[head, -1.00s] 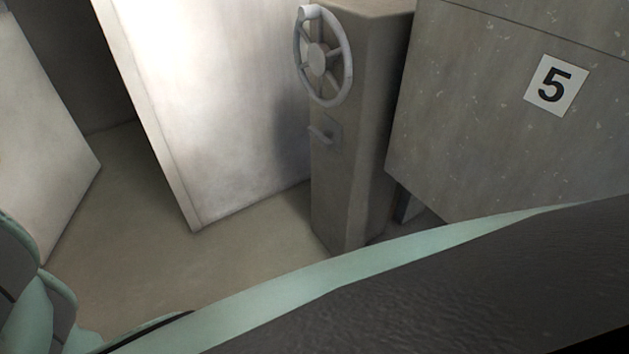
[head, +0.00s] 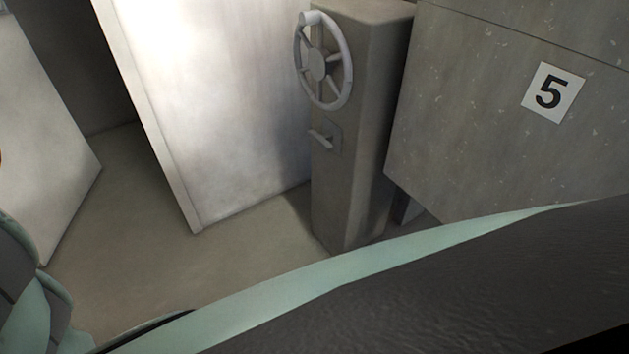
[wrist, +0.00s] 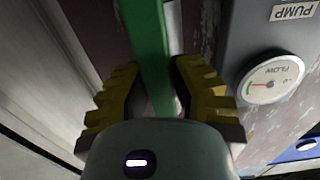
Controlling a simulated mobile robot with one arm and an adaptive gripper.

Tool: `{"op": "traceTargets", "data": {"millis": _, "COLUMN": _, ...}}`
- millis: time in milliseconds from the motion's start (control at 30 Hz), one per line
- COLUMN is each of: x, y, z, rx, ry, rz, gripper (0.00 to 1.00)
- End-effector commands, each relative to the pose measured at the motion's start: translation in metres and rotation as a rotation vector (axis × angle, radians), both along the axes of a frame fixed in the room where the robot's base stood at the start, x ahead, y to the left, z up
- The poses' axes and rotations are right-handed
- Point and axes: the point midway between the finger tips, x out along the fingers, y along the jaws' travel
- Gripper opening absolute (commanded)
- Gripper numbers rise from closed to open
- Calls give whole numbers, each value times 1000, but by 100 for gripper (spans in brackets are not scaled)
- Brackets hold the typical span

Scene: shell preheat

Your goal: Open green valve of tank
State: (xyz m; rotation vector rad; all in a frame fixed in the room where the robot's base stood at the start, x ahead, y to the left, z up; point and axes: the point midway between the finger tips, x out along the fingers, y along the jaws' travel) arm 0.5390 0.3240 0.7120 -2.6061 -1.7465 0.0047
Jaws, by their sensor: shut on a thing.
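In the wrist view, my gripper (wrist: 157,95) has its two yellow-and-black fingers on either side of a green bar (wrist: 151,50), part of the green valve's handle. The fingers are shut on it. The bar runs from the top edge of the view down between the fingers, and its lower end is hidden behind the gripper body. The rest of the valve and the tank cannot be made out. In the head view neither my gripper nor the green valve shows.
A grey panel with a flow gauge (wrist: 272,82) and a PUMP label (wrist: 295,11) is right of my gripper. In the head view, a grey handwheel (head: 323,61) sits on a pillar (head: 352,185), beside a block with a number 5 sign (head: 553,92). Floor (head: 150,240) shows left of the pillar.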

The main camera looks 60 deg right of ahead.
Motion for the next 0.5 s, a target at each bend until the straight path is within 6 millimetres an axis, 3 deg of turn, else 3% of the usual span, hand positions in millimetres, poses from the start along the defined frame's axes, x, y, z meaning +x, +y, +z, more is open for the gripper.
{"op": "traceTargets", "data": {"millis": 300, "x": 1, "y": -2, "z": -2, "rx": -1, "ry": 13, "rz": -6, "gripper": 0}}
{"op": "traceTargets", "data": {"millis": 333, "x": 1, "y": -2, "z": -3, "rx": -2, "ry": 14, "rz": -6, "gripper": 29}}
{"op": "traceTargets", "data": {"millis": 500, "x": 1, "y": -2, "z": -2, "rx": 0, "ry": 12, "rz": -6, "gripper": 46}}
